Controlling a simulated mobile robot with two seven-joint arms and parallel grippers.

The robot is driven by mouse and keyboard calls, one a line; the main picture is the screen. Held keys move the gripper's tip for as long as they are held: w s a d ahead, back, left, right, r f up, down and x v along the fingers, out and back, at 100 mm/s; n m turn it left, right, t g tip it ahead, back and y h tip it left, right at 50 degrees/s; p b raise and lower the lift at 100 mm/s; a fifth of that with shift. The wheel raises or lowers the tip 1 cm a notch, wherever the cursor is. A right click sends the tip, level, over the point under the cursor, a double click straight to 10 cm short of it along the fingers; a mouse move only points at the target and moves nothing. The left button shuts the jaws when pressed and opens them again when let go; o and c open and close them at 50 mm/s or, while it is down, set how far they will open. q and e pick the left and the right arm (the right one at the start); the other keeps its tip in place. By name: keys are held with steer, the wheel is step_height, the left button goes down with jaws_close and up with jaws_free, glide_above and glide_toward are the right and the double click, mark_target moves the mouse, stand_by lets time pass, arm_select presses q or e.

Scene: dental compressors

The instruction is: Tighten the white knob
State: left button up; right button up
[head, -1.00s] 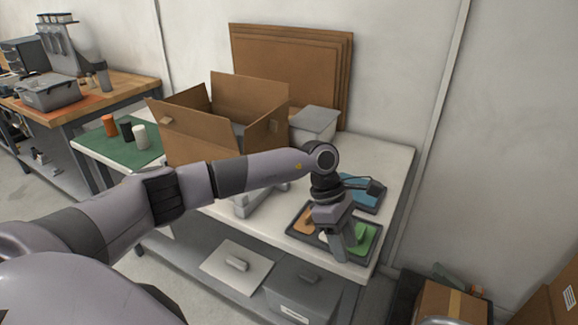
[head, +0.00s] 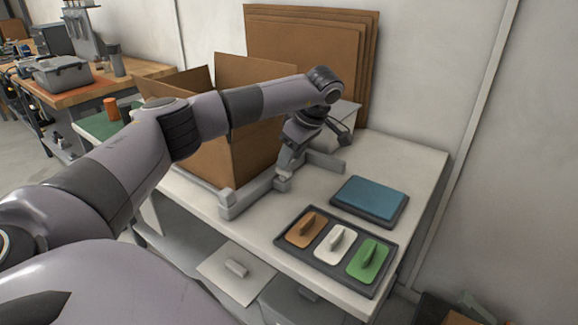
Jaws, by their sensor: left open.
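A white plate with a raised grip (head: 325,253) lies in a dark tray (head: 284,244), between an orange plate (head: 295,238) and a green plate (head: 376,274) of the same kind. I see no separate round white knob. My left gripper (head: 284,178) is open and points down over a pale grey bar-like fixture (head: 238,201) beside the cardboard box. It is up and left of the tray, apart from the white plate. I cannot tell whether the fingers touch the fixture; the wrist and fingers hide part of it. My right gripper is out of view.
An open cardboard box (head: 240,160) stands left of the fixture, with brown boards (head: 310,40) against the wall behind. A blue pad (head: 370,196) lies behind the tray. The white tabletop (head: 410,165) is clear at the right. A lower shelf holds a pale lidded thing (head: 230,285).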

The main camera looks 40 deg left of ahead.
mark_target(285, 174)
arm_select(q)
steer(key=x, duration=0.4)
steer(key=shift+f, duration=0.1)
jaws_close()
